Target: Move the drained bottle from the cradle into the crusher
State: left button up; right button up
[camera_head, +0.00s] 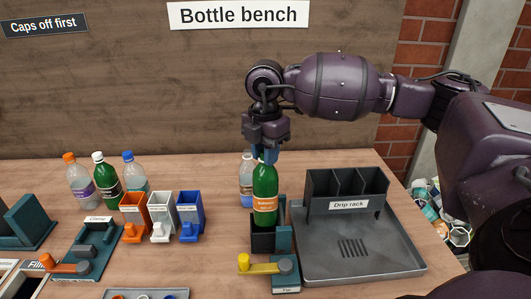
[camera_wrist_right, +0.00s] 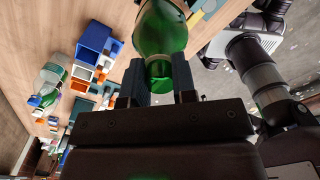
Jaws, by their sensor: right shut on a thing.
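A green bottle (camera_head: 265,190) with an orange label stands upright in a dark holder (camera_head: 262,241), which I take to be the cradle. My right gripper (camera_head: 264,154) points down from above and is shut on the bottle's neck. In the right wrist view the green bottle (camera_wrist_right: 160,30) lies between the two fingers of the gripper (camera_wrist_right: 159,85). Its base is hidden in the holder. I cannot make out which fixture is the crusher. My left gripper is not in view.
A drip rack (camera_head: 346,187) with its grey tray (camera_head: 395,258) stands just right of the bottle. A clear bottle (camera_head: 246,185) stands close behind it. A yellow lever (camera_head: 258,264) is in front. Orange, white and blue bins (camera_head: 190,212), a clamp (camera_head: 88,252) and capped bottles (camera_head: 104,180) are left.

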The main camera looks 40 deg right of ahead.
jog(key=shift+r+p, duration=1.7)
jog(key=shift+r, duration=1.3)
jog(key=shift+f, duration=0.1)
grip_shut()
